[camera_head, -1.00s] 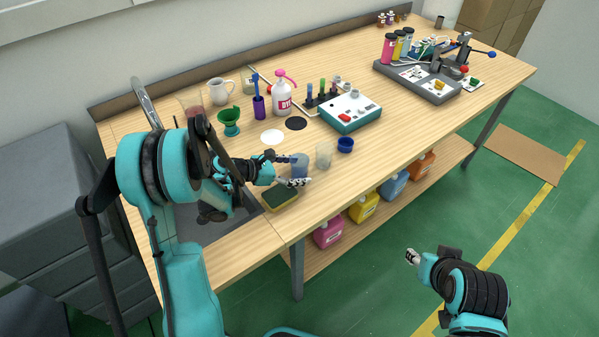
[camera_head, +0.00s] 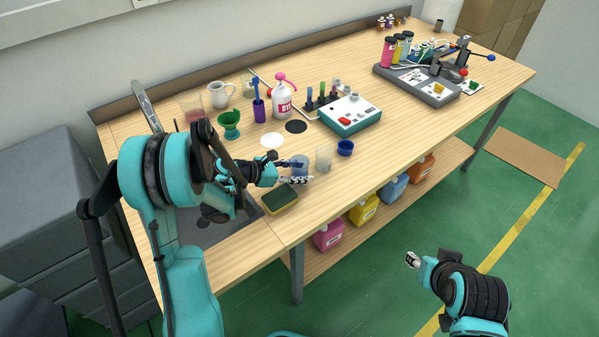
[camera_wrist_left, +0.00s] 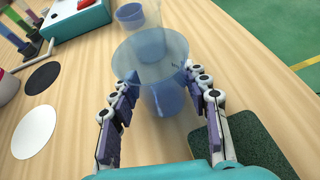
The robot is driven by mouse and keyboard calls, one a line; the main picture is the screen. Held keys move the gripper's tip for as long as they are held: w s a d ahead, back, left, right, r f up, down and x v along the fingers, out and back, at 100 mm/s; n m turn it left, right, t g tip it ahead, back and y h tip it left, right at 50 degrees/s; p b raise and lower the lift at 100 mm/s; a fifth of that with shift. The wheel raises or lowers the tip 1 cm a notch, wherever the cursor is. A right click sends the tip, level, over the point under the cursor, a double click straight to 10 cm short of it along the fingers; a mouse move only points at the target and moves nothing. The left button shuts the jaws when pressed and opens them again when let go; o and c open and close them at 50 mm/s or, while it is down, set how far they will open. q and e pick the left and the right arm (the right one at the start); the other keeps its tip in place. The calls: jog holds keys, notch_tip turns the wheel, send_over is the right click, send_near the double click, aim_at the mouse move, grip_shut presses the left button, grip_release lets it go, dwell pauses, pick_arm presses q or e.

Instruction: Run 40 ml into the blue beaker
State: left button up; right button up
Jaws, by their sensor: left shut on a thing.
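My left gripper (camera_head: 294,172) is shut on a translucent blue beaker (camera_head: 301,161) near the front edge of the wooden table. In the left wrist view the beaker (camera_wrist_left: 150,62) is between the two fingers (camera_wrist_left: 165,100), with its open rim facing the camera. I cannot tell whether its base touches the table. A teal and white box with a red button (camera_head: 347,115) stands further back. A grey apparatus (camera_head: 420,84) with coloured bottles and levers is at the far right. My right gripper (camera_head: 412,258) hangs over the floor, away from the table; its finger gap is unclear.
A clear cup (camera_head: 323,157) and a small dark blue cup (camera_head: 345,147) stand just right of the beaker. A green and yellow sponge (camera_head: 280,199) lies in front. A white disc (camera_head: 272,141) and black disc (camera_head: 296,126) lie behind. The table's right middle is clear.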

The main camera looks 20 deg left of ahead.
aim_at(308, 164)
pick_arm(q)
jog(key=r+p, duration=0.1)
jog(key=r, duration=0.1)
jog(key=d+r+p, duration=0.1)
jog(key=r, duration=0.1)
jog(key=shift+s+r, duration=0.2)
jog(key=s+d+r+p, duration=0.3)
jog(key=d+r, duration=0.3)
jog(key=d, duration=0.4)
jog(key=shift+s, duration=0.45)
jog(key=shift+a, duration=0.1)
